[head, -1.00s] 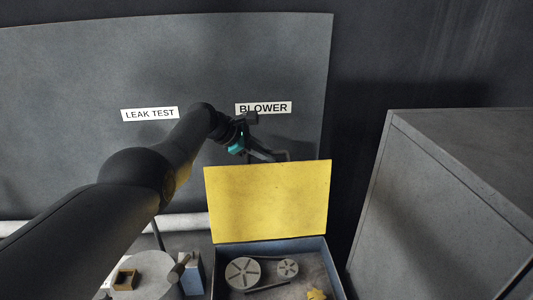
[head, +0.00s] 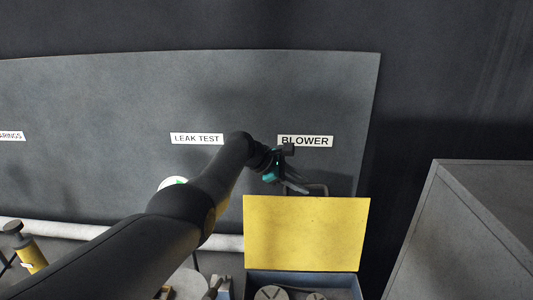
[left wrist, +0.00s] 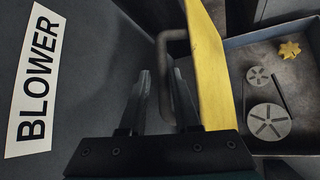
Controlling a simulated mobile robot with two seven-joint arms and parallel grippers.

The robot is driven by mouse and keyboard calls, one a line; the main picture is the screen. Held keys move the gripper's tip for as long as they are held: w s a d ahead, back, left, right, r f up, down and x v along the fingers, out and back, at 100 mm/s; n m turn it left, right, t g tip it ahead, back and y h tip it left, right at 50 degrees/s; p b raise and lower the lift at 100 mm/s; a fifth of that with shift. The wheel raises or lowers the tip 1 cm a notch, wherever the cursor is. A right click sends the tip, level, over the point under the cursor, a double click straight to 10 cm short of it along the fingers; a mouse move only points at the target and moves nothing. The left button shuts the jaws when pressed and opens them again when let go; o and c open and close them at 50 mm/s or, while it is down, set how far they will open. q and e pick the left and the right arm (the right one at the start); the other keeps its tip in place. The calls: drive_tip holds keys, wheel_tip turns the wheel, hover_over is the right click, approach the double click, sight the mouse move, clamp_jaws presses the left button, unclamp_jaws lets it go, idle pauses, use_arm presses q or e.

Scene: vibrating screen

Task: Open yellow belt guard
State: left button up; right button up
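The yellow belt guard (head: 306,233) stands raised, roughly upright, at the back of a blue-grey box (head: 300,282). In the left wrist view the guard (left wrist: 207,65) shows nearly edge-on. A grey bar handle (head: 320,189) sits on its back side, and it also shows in the left wrist view (left wrist: 165,75). My left gripper (head: 297,187) is behind the guard's top edge. In the left wrist view its two fingers (left wrist: 162,85) are apart, with the handle showing in the gap between them. I cannot tell whether they touch it. My right gripper is in no view.
Pulleys (left wrist: 268,122) and a yellow star-shaped knob (left wrist: 289,49) lie inside the open box. A dark panel with a BLOWER label (head: 305,141) stands close behind the gripper. A large grey cabinet (head: 465,235) stands on the right.

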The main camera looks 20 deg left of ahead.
use_arm(q)
drive_tip(key=shift+s+a+r+p, duration=0.2)
drive_tip(key=shift+r+p, duration=0.15)
drive_tip(key=shift+p, duration=0.1)
drive_tip(key=p+v, duration=0.2)
drive_tip(key=v, duration=1)
drive_tip(key=shift+s+a, duration=0.2)
drive_tip(key=shift+a, duration=0.05)
